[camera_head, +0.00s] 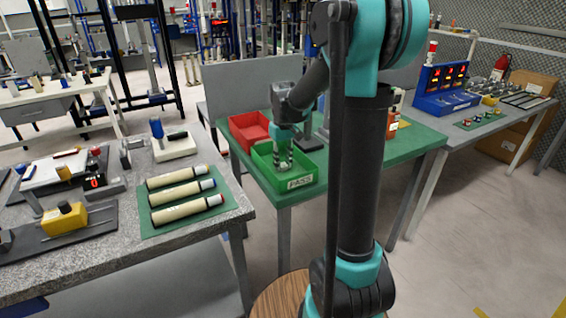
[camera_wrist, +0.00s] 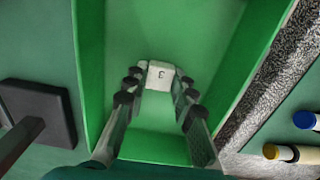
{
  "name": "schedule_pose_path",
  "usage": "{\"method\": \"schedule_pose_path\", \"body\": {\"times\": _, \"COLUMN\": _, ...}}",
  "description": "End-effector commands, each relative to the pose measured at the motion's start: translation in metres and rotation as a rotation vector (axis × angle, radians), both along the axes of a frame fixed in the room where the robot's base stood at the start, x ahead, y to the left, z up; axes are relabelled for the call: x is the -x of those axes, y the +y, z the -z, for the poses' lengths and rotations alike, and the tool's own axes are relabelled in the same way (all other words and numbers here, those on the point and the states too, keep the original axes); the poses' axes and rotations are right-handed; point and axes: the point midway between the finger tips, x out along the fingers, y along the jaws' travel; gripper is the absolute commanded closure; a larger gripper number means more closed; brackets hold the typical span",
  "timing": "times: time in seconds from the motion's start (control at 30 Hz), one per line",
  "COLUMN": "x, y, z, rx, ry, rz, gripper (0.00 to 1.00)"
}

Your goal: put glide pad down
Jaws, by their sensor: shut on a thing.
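The glide pad, a small white block with a dark mark like a 3 (camera_wrist: 160,72), sits between the tips of my gripper's fingers (camera_wrist: 157,88) in the wrist view. My gripper is shut on it. In the head view my gripper (camera_head: 284,163) points down inside the green bin (camera_head: 268,176) with the PASS label. The green bin's wall (camera_wrist: 247,55) and floor surround the fingers in the wrist view. I cannot tell whether the pad touches the floor.
A red bin (camera_head: 238,136) stands beside the green bin on the green-topped table (camera_head: 422,140). A grey stone-topped bench (camera_head: 105,248) at left holds several cream tubes on a green mat (camera_head: 152,232). A dark square base (camera_wrist: 38,112) lies left of the bin in the wrist view.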

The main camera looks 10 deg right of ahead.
Motion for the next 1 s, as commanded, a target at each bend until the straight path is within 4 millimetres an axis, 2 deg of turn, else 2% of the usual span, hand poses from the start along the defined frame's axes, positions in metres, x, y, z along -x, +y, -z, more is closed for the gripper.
{"method": "schedule_pose_path", "body": {"times": 0.17, "x": 0.000, "y": 0.000, "z": 0.003, "rx": 0.000, "ry": 0.000, "rz": 0.000, "gripper": 0.98}}
{"method": "schedule_pose_path", "body": {"times": 0.2, "x": 0.000, "y": 0.000, "z": 0.003, "rx": 0.000, "ry": 0.000, "rz": 0.000, "gripper": 0.70}}
{"method": "schedule_pose_path", "body": {"times": 0.33, "x": 0.000, "y": 0.000, "z": 0.002, "rx": 0.000, "ry": 0.000, "rz": 0.000, "gripper": 0.54}}
{"method": "schedule_pose_path", "body": {"times": 0.73, "x": 0.000, "y": 0.000, "z": -0.004, "rx": 0.000, "ry": 0.000, "rz": 0.000, "gripper": 0.54}}
{"method": "schedule_pose_path", "body": {"times": 0.87, "x": 0.000, "y": 0.000, "z": -0.021, "rx": 0.000, "ry": 0.000, "rz": 0.000, "gripper": 0.54}}
{"method": "schedule_pose_path", "body": {"times": 1.0, "x": 0.000, "y": 0.000, "z": -0.049, "rx": 0.000, "ry": 0.000, "rz": 0.000, "gripper": 0.54}}
